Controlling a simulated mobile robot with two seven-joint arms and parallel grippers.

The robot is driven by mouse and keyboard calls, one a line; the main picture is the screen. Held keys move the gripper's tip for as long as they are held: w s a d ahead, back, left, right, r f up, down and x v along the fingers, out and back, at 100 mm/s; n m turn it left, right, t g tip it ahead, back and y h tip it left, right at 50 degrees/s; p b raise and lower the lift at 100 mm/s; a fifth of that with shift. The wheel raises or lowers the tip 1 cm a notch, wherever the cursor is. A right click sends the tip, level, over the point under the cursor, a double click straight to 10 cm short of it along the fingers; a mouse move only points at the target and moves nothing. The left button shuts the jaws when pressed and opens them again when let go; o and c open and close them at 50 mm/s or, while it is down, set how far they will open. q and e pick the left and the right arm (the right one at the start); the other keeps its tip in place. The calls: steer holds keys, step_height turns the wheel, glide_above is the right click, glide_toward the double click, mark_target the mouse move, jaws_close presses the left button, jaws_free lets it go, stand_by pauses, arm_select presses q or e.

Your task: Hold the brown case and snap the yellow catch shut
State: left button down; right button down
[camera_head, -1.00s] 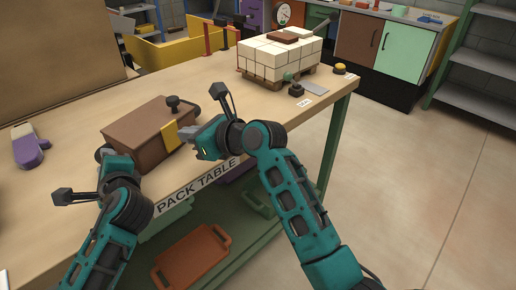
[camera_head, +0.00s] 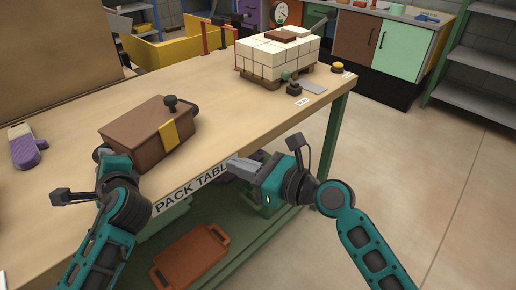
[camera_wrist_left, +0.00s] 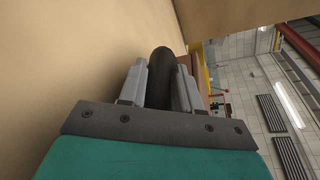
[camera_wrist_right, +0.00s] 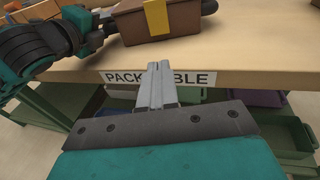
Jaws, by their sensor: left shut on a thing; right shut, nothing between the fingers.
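The brown case (camera_head: 140,133) sits on the pack table near its front edge, and it also shows in the right wrist view (camera_wrist_right: 128,24). The yellow catch (camera_head: 169,133) lies flat against the case's front, running from the lid edge down; it shows in the right wrist view too (camera_wrist_right: 156,17). My left gripper (camera_head: 103,154) is at the case's left end. In the left wrist view its fingers (camera_wrist_left: 160,85) are shut on a dark rounded handle (camera_wrist_left: 161,70). My right gripper (camera_head: 232,163) is shut and empty, in front of the table edge, apart from the case.
A pallet of white blocks (camera_head: 268,58) stands at the table's far right, with a dark knob (camera_head: 294,88) and a yellow button (camera_head: 337,67) near it. An orange tray (camera_head: 190,258) is on the lower shelf.

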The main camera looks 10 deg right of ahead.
arm_select(q)
steer(key=shift+f, duration=0.1)
arm_select(e)
steer(key=w+d+f+n+t+h, duration=0.2)
steer(key=w+d+n+t+h, duration=0.3)
steer(key=w+n, duration=0.1)
steer(key=shift+w+d+n, duration=0.2)
steer(key=shift+w+n, duration=0.1)
steer(key=shift+w, duration=0.05)
stand_by(0.5)
arm_select(q)
steer(key=c, duration=0.7)
jaws_free()
steer(key=v, duration=1.2)
